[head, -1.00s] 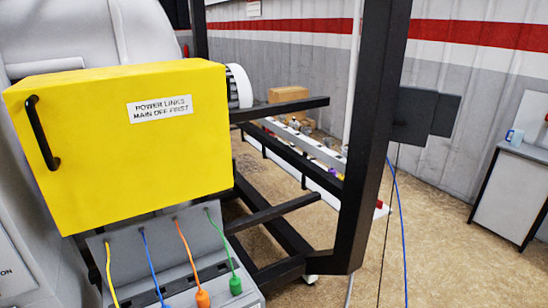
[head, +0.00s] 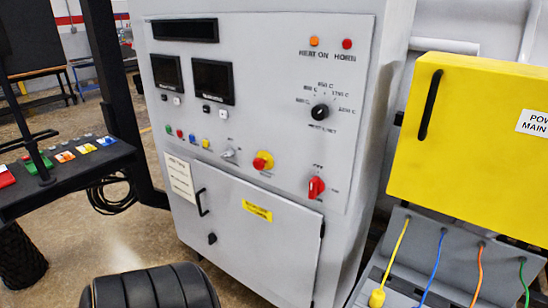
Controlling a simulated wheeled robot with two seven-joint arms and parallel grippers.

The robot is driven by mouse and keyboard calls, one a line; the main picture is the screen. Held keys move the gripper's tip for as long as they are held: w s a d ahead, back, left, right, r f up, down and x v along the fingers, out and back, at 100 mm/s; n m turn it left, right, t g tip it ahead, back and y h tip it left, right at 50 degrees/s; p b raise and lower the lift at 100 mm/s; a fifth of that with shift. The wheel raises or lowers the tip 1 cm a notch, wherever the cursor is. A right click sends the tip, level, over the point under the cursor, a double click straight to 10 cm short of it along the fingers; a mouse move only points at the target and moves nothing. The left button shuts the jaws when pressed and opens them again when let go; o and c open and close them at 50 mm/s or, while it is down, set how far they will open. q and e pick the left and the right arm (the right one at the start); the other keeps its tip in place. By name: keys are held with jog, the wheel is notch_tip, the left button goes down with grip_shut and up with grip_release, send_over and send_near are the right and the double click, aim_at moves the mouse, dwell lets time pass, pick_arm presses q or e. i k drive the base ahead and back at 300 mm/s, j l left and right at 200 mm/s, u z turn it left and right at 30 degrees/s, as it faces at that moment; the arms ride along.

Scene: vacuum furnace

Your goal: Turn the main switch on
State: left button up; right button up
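The grey control cabinet (head: 270,130) stands in the middle of the head view. A red rotary switch (head: 316,187) sits at the lower right of its panel, with small labels around it too blurred to read. It is the likeliest main switch; its red handle looks roughly upright. Left of it is a red push button on a yellow base (head: 263,161). Above is a black selector knob (head: 320,112) with temperature marks. Neither of my grippers can be made out in the head view.
A yellow box (head: 470,160) with a black handle is right of the cabinet, above a grey panel with coloured cables (head: 450,250). A dark tray with coloured tags (head: 75,160) is at the left. A black ribbed object (head: 150,290) covers the bottom edge.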

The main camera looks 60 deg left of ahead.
aim_at(316, 186)
jog(key=u, duration=1.5)
